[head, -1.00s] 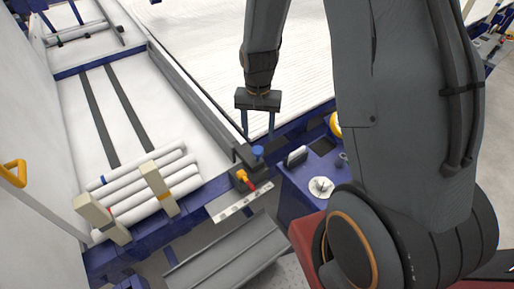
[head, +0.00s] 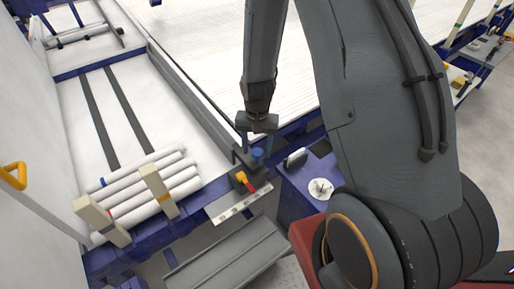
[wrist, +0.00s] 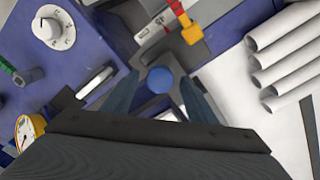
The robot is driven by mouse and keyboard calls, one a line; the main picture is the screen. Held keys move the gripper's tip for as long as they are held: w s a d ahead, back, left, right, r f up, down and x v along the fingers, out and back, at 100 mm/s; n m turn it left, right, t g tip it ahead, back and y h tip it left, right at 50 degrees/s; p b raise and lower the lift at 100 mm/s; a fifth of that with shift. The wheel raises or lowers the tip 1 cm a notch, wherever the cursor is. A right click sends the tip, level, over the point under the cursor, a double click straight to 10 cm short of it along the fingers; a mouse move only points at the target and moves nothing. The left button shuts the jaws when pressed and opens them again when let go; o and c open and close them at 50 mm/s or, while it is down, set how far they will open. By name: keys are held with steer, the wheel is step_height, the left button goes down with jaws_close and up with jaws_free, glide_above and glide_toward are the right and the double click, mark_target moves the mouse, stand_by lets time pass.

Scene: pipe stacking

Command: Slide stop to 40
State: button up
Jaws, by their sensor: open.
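The stop is a dark block (head: 242,165) with a round blue knob (head: 257,153) on top, at the front edge of the pipe table. A yellow lever with a red part (head: 241,177) sits beside it, over a pale marked scale strip (head: 238,206). My gripper (head: 257,145) is open and points down over the knob. In the wrist view the blue knob (wrist: 159,80) lies between the two fingers of my gripper (wrist: 159,86), with gaps on both sides. I cannot tell whether the fingertips are down at knob height.
Several white pipes (head: 150,190) lie left of the stop between cream posts (head: 158,190). A blue panel with a white dial (head: 321,188) is at right; a yellow gauge (wrist: 30,130) shows in the wrist view. A grey sloped tray (head: 228,255) lies below the scale.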

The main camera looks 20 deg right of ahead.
jaws_close()
steer(key=a, duration=0.1)
steer(key=s+a, duration=0.1)
steer(key=a, duration=0.1)
steer(key=a+p, duration=0.1)
steer(key=shift+s+a, duration=0.3)
steer(key=shift+a, duration=0.1)
jaws_free()
step_height(320, 180, up, 8)
stand_by(0.4)
stand_by(0.4)
